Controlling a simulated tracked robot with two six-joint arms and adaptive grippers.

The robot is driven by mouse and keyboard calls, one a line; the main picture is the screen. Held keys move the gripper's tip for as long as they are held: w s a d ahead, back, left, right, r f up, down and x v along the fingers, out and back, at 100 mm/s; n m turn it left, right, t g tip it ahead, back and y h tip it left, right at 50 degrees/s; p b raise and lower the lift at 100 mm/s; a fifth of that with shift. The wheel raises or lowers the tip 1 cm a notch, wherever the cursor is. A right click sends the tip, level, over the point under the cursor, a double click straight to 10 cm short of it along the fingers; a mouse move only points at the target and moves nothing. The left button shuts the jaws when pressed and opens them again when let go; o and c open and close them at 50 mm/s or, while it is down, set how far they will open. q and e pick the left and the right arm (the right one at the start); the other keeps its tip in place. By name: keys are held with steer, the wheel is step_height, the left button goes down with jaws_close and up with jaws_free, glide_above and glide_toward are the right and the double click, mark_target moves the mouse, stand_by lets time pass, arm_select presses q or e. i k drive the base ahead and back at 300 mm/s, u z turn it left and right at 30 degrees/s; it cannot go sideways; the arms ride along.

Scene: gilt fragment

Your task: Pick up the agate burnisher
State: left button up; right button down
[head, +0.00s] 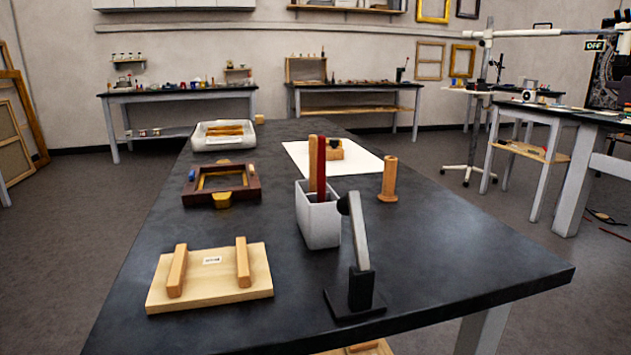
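I cannot tell for sure which thing is the agate burnisher. A light grey, open-topped holder (319,222) stands upright near the middle of the dark table. A tan wooden handle (312,160) and a red handle (321,165) stick up out of it side by side; their lower ends are hidden inside. Just right and in front of the holder, a black stand (357,292) carries a slightly tilted grey bar (360,230) with a dark rounded knob (343,205) at its top left. Neither of my grippers is in view.
On the dark table (430,250) lie a wooden board with two bars (210,288), a dark red frame (188,198), a white tray (225,143) and a white sheet (355,164) bearing a small wooden block (334,150). A wooden cylinder (389,178) stands right. The front-right tabletop is clear.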

mark_target(313, 139)
steer(key=u, duration=0.1)
steer(key=k, duration=0.5)
steer(key=z, duration=0.2)
steer(key=i, duration=0.15)
steer(key=u, duration=2.65)
steer(key=k, duration=1.7)
steer(key=z, duration=0.75)
steer(key=i, duration=0.7)
steer(key=z, duration=0.25)
